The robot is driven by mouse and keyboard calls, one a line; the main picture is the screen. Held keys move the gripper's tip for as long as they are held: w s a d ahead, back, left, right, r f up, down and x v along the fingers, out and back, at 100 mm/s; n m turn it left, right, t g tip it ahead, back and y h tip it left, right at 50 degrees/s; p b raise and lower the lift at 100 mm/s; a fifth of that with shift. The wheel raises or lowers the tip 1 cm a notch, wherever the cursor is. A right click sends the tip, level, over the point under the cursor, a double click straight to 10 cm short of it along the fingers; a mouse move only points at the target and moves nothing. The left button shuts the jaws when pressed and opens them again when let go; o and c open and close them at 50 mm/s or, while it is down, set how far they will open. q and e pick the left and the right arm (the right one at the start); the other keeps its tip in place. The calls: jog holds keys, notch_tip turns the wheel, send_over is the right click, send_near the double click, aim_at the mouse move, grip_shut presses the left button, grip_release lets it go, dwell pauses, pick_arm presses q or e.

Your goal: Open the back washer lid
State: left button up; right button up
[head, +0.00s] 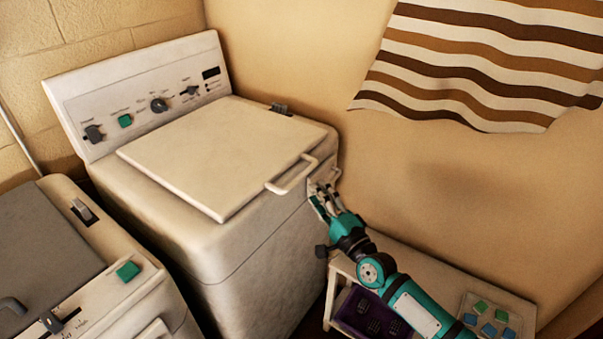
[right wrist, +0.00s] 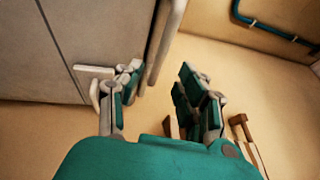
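The back washer (head: 240,230) is a white top-loader with knobs on its rear panel (head: 140,95). Its lid (head: 215,155) lies flat and closed, with a loop handle (head: 292,176) at its right front edge. My right gripper (head: 326,198) is at the washer's right front corner, just right of and below the handle. In the right wrist view my right gripper (right wrist: 160,92) has its fingers spread apart with nothing held between them. A pale bar (right wrist: 167,40) rises beyond the gap; I cannot tell whether it is the lid handle. My left gripper is not in view.
A second washer (head: 85,270) stands at the lower left. A low bench (head: 440,262) at the lower right bears a tray (head: 520,310) of coloured blocks, with a purple crate (head: 365,315) below. A striped cloth (head: 480,60) hangs on the wall. The space above the lid is clear.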

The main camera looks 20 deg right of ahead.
aim_at(301, 176)
jog(key=x, duration=0.8)
jog(key=shift+c, duration=0.3)
grip_shut()
